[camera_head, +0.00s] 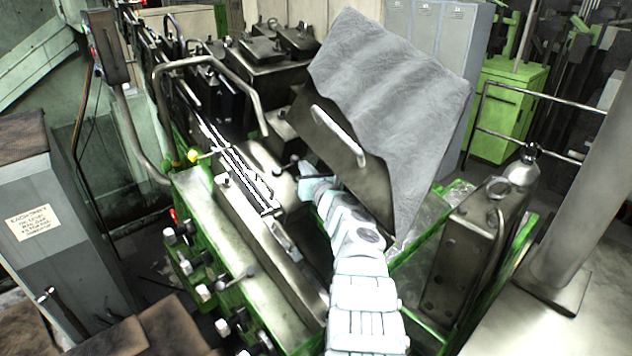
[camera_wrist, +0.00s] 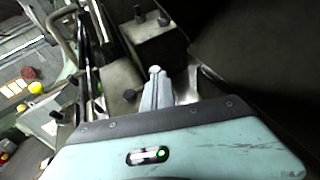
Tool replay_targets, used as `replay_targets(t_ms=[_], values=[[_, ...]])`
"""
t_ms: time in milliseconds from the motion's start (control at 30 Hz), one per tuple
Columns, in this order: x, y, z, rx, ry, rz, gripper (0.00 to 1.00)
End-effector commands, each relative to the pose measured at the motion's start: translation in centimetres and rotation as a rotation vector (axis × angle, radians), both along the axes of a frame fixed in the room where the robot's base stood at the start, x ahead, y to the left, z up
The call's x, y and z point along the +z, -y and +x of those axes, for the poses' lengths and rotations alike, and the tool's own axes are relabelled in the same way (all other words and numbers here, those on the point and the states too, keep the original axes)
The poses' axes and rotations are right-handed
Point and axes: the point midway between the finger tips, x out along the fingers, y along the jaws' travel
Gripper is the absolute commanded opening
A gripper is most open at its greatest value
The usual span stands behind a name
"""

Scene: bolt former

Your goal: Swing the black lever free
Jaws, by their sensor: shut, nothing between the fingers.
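The black lever (camera_head: 286,167) shows in the head view as a short dark rod with a rounded end, just beyond and left of my gripper's tip. My gripper (camera_head: 306,172) reaches into the machine under the raised grey cover. In the wrist view my gripper (camera_wrist: 155,76) has its pale fingers together with nothing between them. A dark knob (camera_wrist: 130,95) lies left of the fingers there; I cannot tell whether it belongs to the lever. Whether the gripper touches the lever is unclear, and the lever's base is partly hidden.
The raised grey cover (camera_head: 395,105) with a light handle (camera_head: 338,135) hangs close above and right of my arm. A bent metal rail (camera_head: 210,62) stands at the left. A silver bottle (camera_head: 523,165) stands on a machine block at the right.

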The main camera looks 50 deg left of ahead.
Motion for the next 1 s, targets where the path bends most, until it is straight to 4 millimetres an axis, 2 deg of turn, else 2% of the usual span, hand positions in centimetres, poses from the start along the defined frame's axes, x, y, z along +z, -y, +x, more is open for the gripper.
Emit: replay_targets(t_ms=[800,1000], values=[[0.3,6.9,-2.4,-0.004,-0.001,0.001,0.00],[0.4,7.8,-2.9,-0.002,0.000,0.000,0.00]])
